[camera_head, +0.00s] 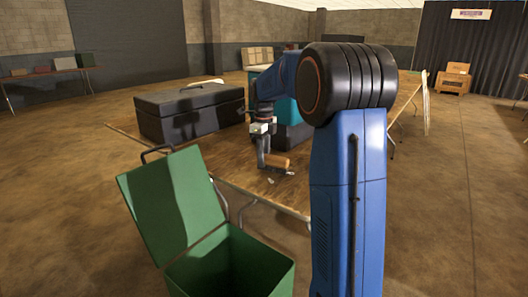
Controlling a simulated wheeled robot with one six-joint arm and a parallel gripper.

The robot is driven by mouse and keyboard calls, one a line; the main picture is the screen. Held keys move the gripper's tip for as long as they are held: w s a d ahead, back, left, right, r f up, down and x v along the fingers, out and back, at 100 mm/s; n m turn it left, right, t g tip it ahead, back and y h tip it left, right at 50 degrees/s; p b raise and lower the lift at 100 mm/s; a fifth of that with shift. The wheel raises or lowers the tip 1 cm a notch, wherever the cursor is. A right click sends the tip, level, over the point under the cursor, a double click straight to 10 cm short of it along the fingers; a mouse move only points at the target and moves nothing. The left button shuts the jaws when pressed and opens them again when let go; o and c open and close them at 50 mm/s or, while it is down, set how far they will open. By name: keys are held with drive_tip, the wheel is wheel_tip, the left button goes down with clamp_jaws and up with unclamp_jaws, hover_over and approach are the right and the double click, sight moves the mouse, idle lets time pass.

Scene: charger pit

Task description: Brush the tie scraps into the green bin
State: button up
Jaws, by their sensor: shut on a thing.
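The green bin (246,270) stands in front of the table with its lid (166,200) swung up and back; the inside that shows is dark. My gripper (262,160) points down over the table's near part. It is shut on a brush with a wooden handle (280,161), held low at the table top. Small pale tie scraps (290,172) lie on the table beside the brush, near the front edge. Their exact number is too small to tell.
My blue arm covers the table's right part. Another table (45,72) with boxes stands far left. Open floor lies at the left.

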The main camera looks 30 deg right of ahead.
drive_tip(key=s+a, duration=0.5)
drive_tip(key=a, duration=0.3)
drive_tip(key=s+a, duration=0.5)
drive_tip(key=a, duration=0.3)
drive_tip(key=shift+w+d+r, duration=0.1)
drive_tip(key=shift+w+r, duration=0.05)
drive_tip(key=shift+r, duration=2.2)
